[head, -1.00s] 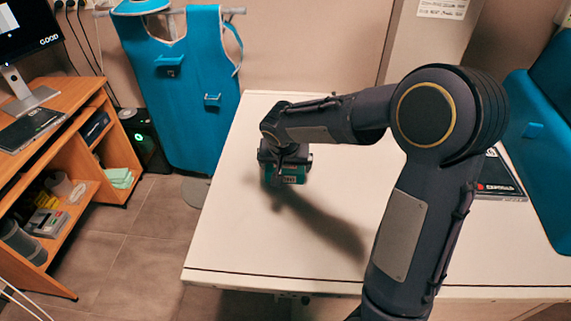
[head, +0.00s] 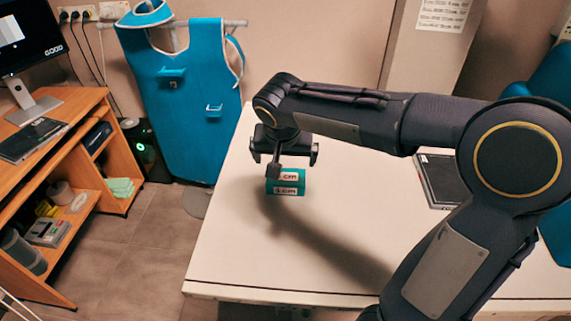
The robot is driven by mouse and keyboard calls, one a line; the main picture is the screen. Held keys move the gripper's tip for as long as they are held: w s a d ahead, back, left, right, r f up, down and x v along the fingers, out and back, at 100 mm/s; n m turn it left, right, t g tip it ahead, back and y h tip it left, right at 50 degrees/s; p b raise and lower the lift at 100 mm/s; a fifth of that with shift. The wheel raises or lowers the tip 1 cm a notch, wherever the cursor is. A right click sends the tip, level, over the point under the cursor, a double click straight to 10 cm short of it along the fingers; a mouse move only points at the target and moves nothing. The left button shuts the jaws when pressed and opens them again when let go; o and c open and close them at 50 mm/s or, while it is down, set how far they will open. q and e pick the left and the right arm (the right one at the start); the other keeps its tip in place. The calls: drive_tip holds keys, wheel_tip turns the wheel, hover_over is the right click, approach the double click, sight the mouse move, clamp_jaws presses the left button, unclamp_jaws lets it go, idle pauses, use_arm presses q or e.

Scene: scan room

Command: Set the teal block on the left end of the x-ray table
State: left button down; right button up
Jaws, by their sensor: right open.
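The teal block (head: 286,187) with white "cm" labels rests on the left end of the white x-ray table (head: 235,245) in the head view. My right gripper (head: 283,165) is open just above and behind the block in the picture. Its fingers are spread to either side and stand apart from the block. The gripper's shadow falls on the table around the block. My left gripper is not in view.
A dark flat panel (head: 440,183) lies on the table to the right, partly behind my right arm. A blue apron (head: 190,95) hangs beyond the table's left end. A wooden desk (head: 95,150) stands at left. The table's front left is bare.

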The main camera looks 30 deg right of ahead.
drive_tip(key=s+a+f+n+y, duration=0.2)
drive_tip(key=s+y, duration=0.1)
drive_tip(key=s, duration=0.8)
drive_tip(key=s+a+f+n+t+y, duration=0.1)
drive_tip(key=s+f+n+y, duration=0.1)
drive_tip(key=s, duration=0.9)
drive_tip(key=shift+s+a+n+t+y, duration=0.15)
drive_tip(key=shift+a+n+t+y, duration=0.2)
drive_tip(key=shift+y, duration=0.25)
wheel_tip(320, 180, up, 2)
drive_tip(key=shift+r+p, duration=0.1)
drive_tip(key=shift+p, duration=0.95)
drive_tip(key=shift+f, duration=0.3)
